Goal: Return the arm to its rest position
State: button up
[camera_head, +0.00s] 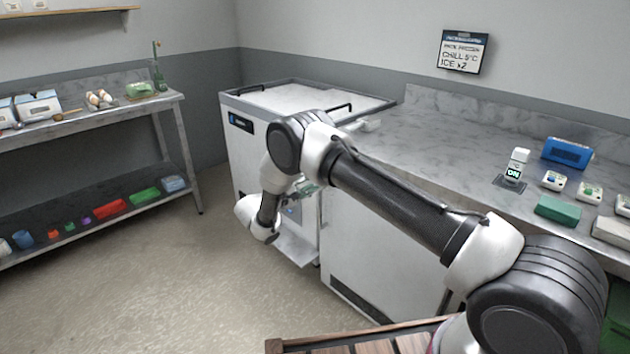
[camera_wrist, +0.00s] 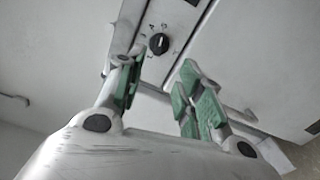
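My arm reaches from the lower right across the head view, bent at the elbow, with its wrist in front of the white chest-type machine (camera_head: 240,150). My gripper (camera_head: 308,188) shows only in small part there, partly hidden by the arm. In the wrist view my gripper (camera_wrist: 160,78) has its two green-padded fingers apart, with nothing between them. Beyond the fingertips is a black dial knob (camera_wrist: 158,43) on a pale panel of the machine. I cannot tell how far the fingertips are from that panel.
A marble counter (camera_head: 430,140) runs to the right, with a blue case (camera_head: 567,152), a green block (camera_head: 558,209) and small devices. A two-tier shelf (camera_head: 95,118) with several items stands left. A wooden slatted surface (camera_head: 380,343) is at the bottom. The floor at left is clear.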

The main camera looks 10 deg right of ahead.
jog(key=s+d+f+n+g, duration=0.3)
jog(key=s+d+f+g, duration=0.2)
jog(key=s+d+f, duration=0.15)
jog(key=s+d+r+m+g+y, duration=0.1)
jog(key=s+d+r+g, duration=0.25)
jog(key=s, duration=0.25)
jog(key=s+d+r+m+y, duration=0.3)
jog(key=s+d+r+y, duration=0.1)
jog(key=s+r, duration=0.7)
jog(key=s+d+r+m+t+y, duration=0.1)
jog(key=s+d+r+m+y, duration=0.3)
jog(key=s+r, duration=0.8)
jog(key=s+d+r+m+t+y, duration=0.1)
jog(key=s+d+r+m+y, duration=0.3)
jog(key=s+d+r, duration=0.3)
jog(key=s+r+y, duration=0.1)
jog(key=s+r, duration=0.3)
jog(key=s, duration=0.2)
jog(key=shift+s+r+y, duration=0.2)
jog(key=shift+y, duration=0.1)
